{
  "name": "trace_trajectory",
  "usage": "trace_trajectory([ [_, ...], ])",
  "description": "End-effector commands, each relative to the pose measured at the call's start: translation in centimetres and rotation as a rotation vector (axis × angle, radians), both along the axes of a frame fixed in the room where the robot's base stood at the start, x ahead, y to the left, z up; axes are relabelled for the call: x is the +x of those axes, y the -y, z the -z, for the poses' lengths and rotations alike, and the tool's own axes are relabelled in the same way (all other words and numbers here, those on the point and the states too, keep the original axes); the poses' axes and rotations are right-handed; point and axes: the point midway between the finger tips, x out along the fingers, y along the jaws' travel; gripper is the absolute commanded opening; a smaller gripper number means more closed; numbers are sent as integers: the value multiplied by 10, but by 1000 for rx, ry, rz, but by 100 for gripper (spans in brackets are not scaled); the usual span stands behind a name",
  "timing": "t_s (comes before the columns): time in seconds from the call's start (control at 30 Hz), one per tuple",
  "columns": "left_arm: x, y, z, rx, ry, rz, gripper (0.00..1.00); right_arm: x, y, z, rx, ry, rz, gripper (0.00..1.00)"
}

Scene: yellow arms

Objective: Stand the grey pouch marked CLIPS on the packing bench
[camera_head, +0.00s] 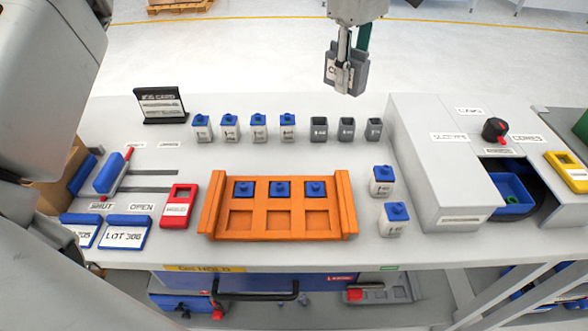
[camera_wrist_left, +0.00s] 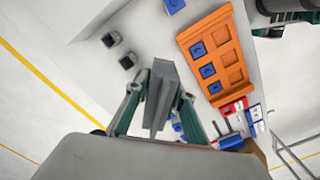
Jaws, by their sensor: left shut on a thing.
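My left gripper (camera_head: 345,75) hangs at the top middle of the head view, shut on a grey pouch (camera_head: 331,66). The pouch has a pale label, mostly covered by the finger; only a first letter like C shows. In the left wrist view the pouch (camera_wrist_left: 163,90) sits between the two fingers, its label out of sight. The pouch appears held clear of the light grey bench (camera_head: 310,160), near its far edge in the head view. A dark and teal part at the top right of the wrist view looks like my right gripper (camera_wrist_left: 285,10); its fingers are unclear.
Several blue-capped bottles (camera_head: 258,127) and grey open containers (camera_head: 347,130) line the bench's far side. An orange rack (camera_head: 281,240) with blue-topped items stands in front. A black card stand (camera_head: 160,106) is back left; a grey housing (camera_head: 425,165) is right. Bench between is clear.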

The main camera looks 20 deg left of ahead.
Motion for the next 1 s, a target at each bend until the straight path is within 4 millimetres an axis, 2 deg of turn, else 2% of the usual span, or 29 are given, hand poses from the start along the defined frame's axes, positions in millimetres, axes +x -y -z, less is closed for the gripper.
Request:
trace_trajectory([
  [0.17, 0, -1, 28, 0, -5, 3, 1, -2, 0, 6, -1, -4, -2, 0],
  [0.6, -1, 0, 133, 0, -4, 1, 1, -2, -1, 13, -8, -4, -2, 0],
  [0.73, 0, 0, 150, -1, -3, 1, 1, 1, 1, 13, -11, -2, -1, 0],
  [1.0, 0, 0, 168, 1, -2, 2, 1, 6, 3, 11, -14, 9, 1, 0],
])
